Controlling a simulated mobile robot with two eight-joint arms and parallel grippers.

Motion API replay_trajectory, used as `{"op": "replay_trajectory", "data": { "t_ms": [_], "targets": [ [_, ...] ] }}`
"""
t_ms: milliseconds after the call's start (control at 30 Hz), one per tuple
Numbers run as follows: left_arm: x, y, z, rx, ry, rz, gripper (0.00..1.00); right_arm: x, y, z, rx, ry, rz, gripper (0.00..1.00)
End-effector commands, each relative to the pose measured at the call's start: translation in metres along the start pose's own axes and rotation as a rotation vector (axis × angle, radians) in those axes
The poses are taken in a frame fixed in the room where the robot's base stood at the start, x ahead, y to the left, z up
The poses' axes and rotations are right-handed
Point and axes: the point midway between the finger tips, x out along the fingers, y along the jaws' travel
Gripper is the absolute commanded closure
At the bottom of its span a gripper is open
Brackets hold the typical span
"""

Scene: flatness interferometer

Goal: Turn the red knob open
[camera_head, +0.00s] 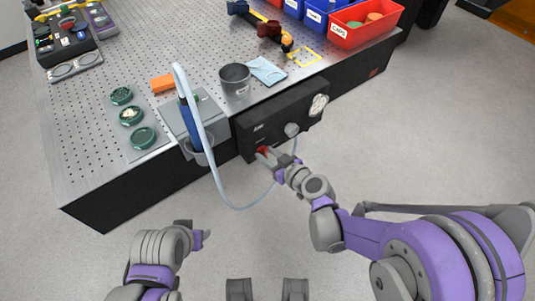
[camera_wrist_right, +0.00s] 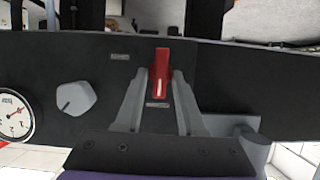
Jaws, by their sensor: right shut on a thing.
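The red knob (camera_head: 264,150) is on the front of a black panel (camera_head: 262,121) at the table's front edge. In the right wrist view the red knob (camera_wrist_right: 159,74) stands upright, with a pale line on it. My right gripper (camera_head: 271,156) is at the knob, and in the wrist view its fingers (camera_wrist_right: 159,82) lie on either side of the knob's lower part, shut on it. My left gripper (camera_head: 196,238) is low over the floor, away from the panel; its fingertips are too small to read.
A grey knob (camera_wrist_right: 76,98) and a round gauge (camera_wrist_right: 14,115) sit beside the red knob on the panel. A pale hose (camera_head: 213,160) loops down in front of the table near my right gripper.

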Motion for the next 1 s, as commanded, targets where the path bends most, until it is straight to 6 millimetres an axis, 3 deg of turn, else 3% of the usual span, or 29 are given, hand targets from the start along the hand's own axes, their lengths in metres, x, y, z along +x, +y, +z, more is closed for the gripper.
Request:
{"op": "replay_trajectory", "data": {
  "t_ms": [367,1000],
  "targets": [
    [0.005,0.0,0.002,0.0,-0.002,0.0,0.5,0.0,0.004,0.001,0.193,-0.001,-0.079,1.0],
    [0.033,0.0,0.014,0.0,-0.012,0.0,0.5,0.003,0.01,0.006,0.755,0.0,-0.311,1.0]
  ]
}}
